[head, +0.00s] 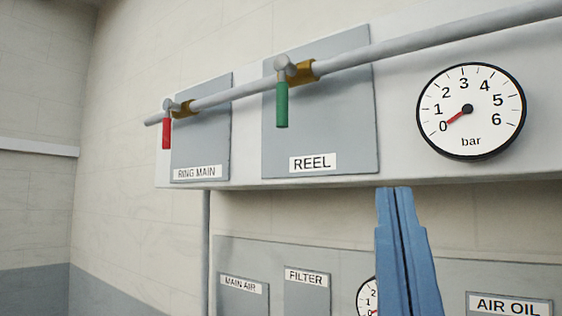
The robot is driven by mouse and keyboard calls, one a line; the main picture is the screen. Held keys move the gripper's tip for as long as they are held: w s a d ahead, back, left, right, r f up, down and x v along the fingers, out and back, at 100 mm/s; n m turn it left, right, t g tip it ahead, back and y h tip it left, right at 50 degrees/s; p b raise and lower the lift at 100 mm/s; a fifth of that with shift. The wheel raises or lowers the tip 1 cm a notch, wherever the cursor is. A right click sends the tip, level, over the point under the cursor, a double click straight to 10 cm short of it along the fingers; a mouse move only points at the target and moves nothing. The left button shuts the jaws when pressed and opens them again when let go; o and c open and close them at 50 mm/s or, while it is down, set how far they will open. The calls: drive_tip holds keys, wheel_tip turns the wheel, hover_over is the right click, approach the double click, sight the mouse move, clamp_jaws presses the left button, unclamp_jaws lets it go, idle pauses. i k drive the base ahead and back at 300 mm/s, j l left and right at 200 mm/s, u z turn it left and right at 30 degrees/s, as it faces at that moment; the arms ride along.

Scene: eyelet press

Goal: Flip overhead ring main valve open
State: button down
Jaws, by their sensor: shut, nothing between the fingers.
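The ring main valve has a red lever (166,134) that hangs straight down from the overhead pipe, at right angles to it. It is in front of the grey plate labelled RING MAIN (201,135) at the left of the head view. My gripper (394,190) points up at the lower right, its blue fingers shut together and empty. It is well to the right of the red lever and lower than it, apart from every valve.
A green lever (282,104) hangs down at the REEL plate (330,110), between my gripper and the red lever. The grey pipe (430,38) runs across the top. A gauge (471,111) reads about 0 bar. A lower panel (335,258) carries MAIN AIR, FILTER and AIR OIL labels.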

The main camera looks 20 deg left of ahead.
sight(167, 104)
drive_tip(key=i+j, duration=0.15)
drive_tip(key=j, duration=0.25)
drive_tip(key=i+j, duration=0.1)
drive_tip(key=j, duration=0.25)
drive_tip(key=i+j, duration=0.15)
drive_tip(key=j, duration=0.25)
drive_tip(key=i+j, duration=0.1)
drive_tip(key=j, duration=0.25)
drive_tip(key=i, duration=0.5)
